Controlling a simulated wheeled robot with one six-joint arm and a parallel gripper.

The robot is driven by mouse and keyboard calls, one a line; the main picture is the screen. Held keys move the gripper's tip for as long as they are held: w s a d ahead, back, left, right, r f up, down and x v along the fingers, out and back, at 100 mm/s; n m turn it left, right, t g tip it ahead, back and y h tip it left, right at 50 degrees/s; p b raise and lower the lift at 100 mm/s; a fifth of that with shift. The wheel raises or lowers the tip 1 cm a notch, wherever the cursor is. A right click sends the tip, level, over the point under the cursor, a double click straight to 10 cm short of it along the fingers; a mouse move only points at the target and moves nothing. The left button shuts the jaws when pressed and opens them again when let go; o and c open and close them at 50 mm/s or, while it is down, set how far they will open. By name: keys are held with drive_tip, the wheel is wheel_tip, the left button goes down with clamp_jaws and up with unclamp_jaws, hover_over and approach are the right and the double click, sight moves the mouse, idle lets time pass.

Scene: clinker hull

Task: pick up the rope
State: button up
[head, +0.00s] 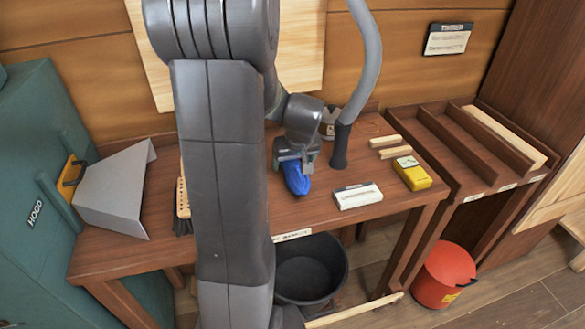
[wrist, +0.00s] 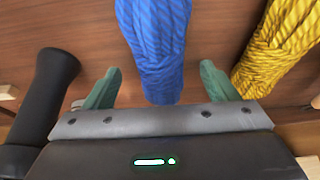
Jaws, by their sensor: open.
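A blue rope bundle (wrist: 155,45) lies on the brown wooden bench; its end reaches between my gripper's fingers in the wrist view. My gripper (wrist: 160,82) is open, with one green finger on each side of the blue rope and visible gaps. In the head view, my gripper (head: 294,158) is low over the bench and the blue rope (head: 297,181) shows below it, partly covered. A yellow rope bundle (wrist: 278,45) lies beside the blue one at the right of the wrist view. I cannot make it out in the head view, where my arm covers part of the bench.
A black-handled hose (head: 341,145) stands close to my gripper. A white labelled block (head: 358,196), a yellow box (head: 411,173) and wooden strips (head: 392,147) lie to the right. A brush (head: 182,205) and grey hood (head: 112,190) are left. A dark bucket (head: 312,270) is below.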

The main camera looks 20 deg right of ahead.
drive_tip(key=shift+x, duration=1.7)
drive_tip(key=shift+s, duration=0.1)
drive_tip(key=c, duration=1.2)
wheel_tip(320, 180, up, 10)
